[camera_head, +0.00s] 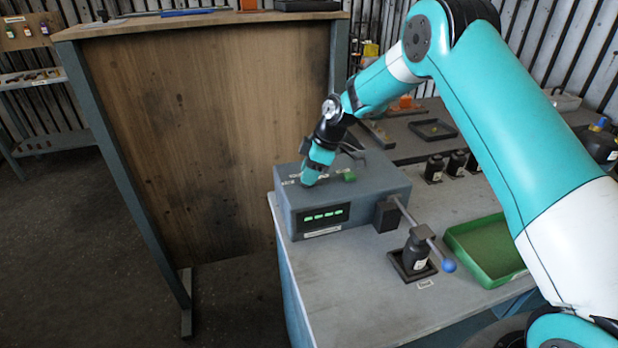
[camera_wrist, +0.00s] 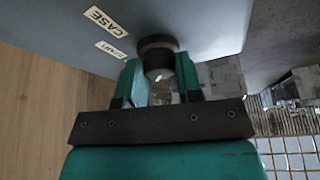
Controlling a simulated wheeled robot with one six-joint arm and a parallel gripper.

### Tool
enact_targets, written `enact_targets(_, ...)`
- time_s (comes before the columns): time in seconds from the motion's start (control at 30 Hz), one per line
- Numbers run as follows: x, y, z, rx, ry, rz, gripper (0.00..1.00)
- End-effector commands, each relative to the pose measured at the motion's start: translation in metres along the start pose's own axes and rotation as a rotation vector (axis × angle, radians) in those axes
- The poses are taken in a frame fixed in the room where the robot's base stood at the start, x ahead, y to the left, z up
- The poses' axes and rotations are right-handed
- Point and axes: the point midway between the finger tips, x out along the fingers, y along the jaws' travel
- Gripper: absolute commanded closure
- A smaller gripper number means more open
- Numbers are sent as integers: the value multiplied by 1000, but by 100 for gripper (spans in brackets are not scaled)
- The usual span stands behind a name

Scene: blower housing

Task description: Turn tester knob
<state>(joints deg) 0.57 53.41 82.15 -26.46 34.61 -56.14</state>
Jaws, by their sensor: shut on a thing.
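The tester (camera_head: 385,185) is a grey box on the workbench, with a lit green display (camera_head: 324,217) on its front. My gripper (camera_head: 311,174) reaches down to the left part of its top. In the wrist view my gripper (camera_wrist: 160,74) has its two teal fingers shut on a round black tester knob (camera_wrist: 157,46), one finger on each side. Labels lie beside the knob; one reads "CASE" (camera_wrist: 106,21), the other is hard to read. In the head view the knob is hidden behind my gripper.
A green button-like block (camera_head: 350,176) sits on the tester's top, right of my gripper. A lever with a blue ball (camera_head: 449,266) and a black cylinder (camera_head: 416,252) stand to the right. A green tray (camera_head: 487,250) lies further right. A wooden panel (camera_head: 200,140) stands left of the bench.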

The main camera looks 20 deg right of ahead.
Motion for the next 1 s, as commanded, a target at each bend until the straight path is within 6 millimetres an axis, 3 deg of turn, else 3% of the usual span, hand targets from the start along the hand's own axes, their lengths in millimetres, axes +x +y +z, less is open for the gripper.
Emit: enact_targets(1.0, 2, -4, -2, 879, 0, 367, 91)
